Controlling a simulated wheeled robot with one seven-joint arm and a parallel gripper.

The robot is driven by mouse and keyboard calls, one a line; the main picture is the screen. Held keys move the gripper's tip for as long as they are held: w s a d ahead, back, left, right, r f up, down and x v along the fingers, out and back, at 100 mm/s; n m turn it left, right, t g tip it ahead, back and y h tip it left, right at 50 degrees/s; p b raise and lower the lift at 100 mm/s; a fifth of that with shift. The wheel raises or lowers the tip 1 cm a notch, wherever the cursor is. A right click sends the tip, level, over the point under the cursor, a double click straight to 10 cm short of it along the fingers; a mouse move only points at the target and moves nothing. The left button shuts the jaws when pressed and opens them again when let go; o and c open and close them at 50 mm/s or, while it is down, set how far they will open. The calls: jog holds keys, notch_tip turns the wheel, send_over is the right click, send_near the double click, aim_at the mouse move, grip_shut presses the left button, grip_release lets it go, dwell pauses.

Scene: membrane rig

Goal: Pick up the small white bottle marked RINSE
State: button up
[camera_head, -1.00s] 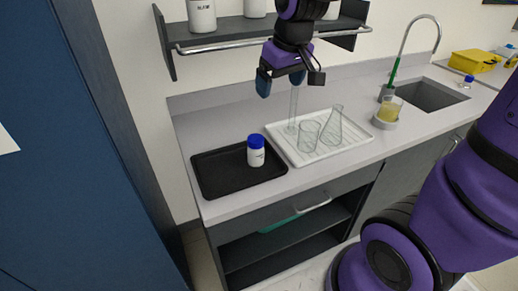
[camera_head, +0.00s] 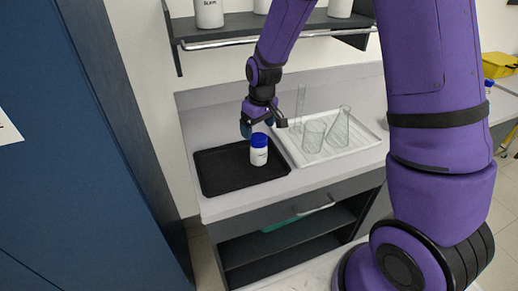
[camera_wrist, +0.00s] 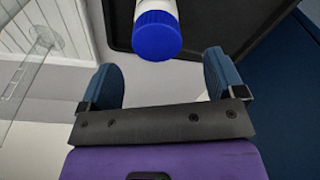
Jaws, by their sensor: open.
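A small white bottle with a blue cap (camera_head: 259,151) stands upright on the black tray (camera_head: 213,177) in the head view. Its label is too small to read. My gripper (camera_head: 258,133) is just above and behind the bottle. In the wrist view the blue cap (camera_wrist: 157,36) is at the top, beyond the open fingers of my gripper (camera_wrist: 163,80). The bottle is not between the fingers, and the gap between them is empty.
A white drying rack (camera_head: 357,150) to the right of the tray holds clear glassware, including a flask (camera_head: 339,127) and a beaker (camera_head: 312,136). A shelf with a rail (camera_head: 235,41) and white containers is above. A blue cabinet (camera_head: 75,150) stands at left.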

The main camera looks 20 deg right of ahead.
aim_at(259, 137)
jog(key=shift+w+f, duration=0.15)
jog(key=shift+f, duration=3.65)
jog(key=c, duration=1.1)
jog(key=shift+c, duration=0.3)
jog(key=shift+r, duration=0.2)
